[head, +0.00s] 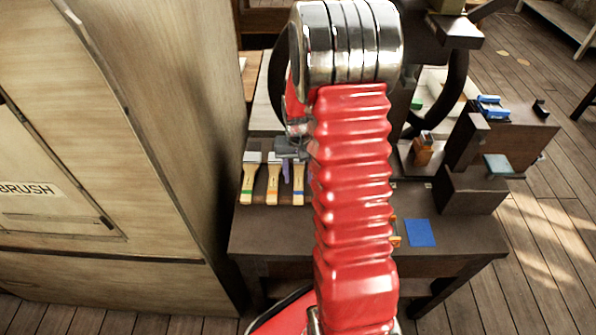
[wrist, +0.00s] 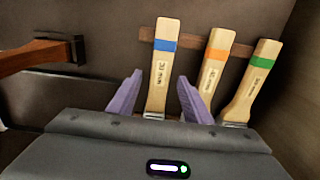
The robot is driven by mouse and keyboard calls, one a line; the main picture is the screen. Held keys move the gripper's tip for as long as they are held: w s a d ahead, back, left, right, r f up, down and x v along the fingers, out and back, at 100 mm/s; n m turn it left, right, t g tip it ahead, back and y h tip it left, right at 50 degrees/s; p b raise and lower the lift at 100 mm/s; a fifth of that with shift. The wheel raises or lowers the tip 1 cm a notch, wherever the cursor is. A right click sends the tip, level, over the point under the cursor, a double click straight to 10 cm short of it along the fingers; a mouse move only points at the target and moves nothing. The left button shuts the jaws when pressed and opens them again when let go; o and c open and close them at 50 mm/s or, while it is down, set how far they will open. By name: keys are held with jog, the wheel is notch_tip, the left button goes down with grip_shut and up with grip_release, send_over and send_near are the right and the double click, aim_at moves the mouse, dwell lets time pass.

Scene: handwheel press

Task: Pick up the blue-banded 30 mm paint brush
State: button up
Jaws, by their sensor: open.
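The blue-banded brush (wrist: 161,75) has a pale wooden handle with a blue band and "30 mm" lettering. In the wrist view it lies between the two purple fingers of my gripper (wrist: 158,98), which are open, with a gap showing on both sides. Its bristle end is hidden behind the gripper body. In the head view the blue-banded brush (head: 299,184) is rightmost of three brushes on the dark bench, and my gripper (head: 288,172) is over it, partly hidden by my red arm.
An orange-banded brush (wrist: 214,72) and a green-banded brush (wrist: 252,84) lie close beside it in the wrist view. A brown wooden handle (wrist: 35,57) is at left. In the head view a wooden cabinet (head: 170,130) stands left; a blue pad (head: 420,233) lies on the bench.

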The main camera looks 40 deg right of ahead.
jog(key=shift+c, duration=0.2)
grip_shut()
jog(key=shift+r, duration=0.1)
notch_tip(320, 180, up, 10)
dwell(0.8)
dwell(0.5)
